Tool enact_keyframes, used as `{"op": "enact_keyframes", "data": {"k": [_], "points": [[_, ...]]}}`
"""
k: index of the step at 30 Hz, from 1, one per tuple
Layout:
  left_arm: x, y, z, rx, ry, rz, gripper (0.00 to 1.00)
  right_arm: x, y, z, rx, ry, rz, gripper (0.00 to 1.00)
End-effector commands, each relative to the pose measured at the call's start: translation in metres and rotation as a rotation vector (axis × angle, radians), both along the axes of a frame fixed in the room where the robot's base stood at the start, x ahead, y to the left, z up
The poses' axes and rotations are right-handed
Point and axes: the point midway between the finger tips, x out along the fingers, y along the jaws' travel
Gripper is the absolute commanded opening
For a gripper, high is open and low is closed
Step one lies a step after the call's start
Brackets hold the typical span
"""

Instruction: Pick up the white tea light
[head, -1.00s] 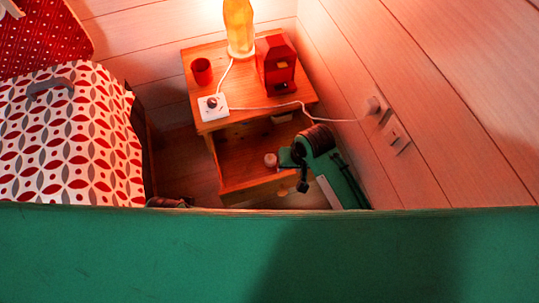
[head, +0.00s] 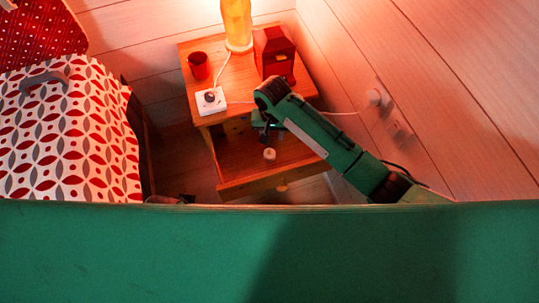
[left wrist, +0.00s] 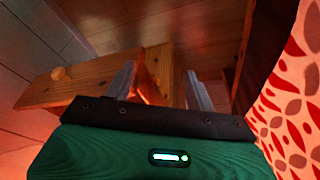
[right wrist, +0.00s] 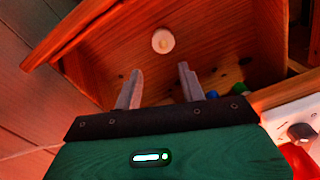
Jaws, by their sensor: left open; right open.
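The patterned bed (head: 70,140) is on the left; a wall stands right.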

Motion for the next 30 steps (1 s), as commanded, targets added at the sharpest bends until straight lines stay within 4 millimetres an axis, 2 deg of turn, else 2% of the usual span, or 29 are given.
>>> {"op": "enact_keyframes", "data": {"k": [1, 3, 11, 19, 23, 30], "points": [[0.0, 0.0, 0.002, -0.001, -0.007, 0.0, 0.55, 0.0, 0.0, -0.013, -0.002, 0.001, 0.0, 0.41], [-0.001, 0.001, 0.008, -0.001, -0.013, 0.0, 0.55, 0.0, 0.0, -0.024, -0.001, 0.0, 0.001, 0.41], [-0.003, 0.001, 0.019, -0.003, -0.023, 0.001, 0.55, 0.0, 0.001, -0.045, 0.0, 0.0, 0.001, 0.41], [-0.008, 0.003, 0.042, -0.007, -0.052, 0.001, 0.55, -0.002, 0.006, -0.084, -0.001, 0.0, 0.0, 0.41], [-0.01, 0.003, 0.049, -0.008, -0.056, 0.001, 0.55, -0.001, 0.006, -0.092, 0.0, -0.001, 0.0, 0.41], [-0.01, 0.003, 0.05, -0.007, -0.056, 0.002, 0.55, -0.001, 0.006, -0.092, 0.001, -0.001, 0.001, 0.39]]}}
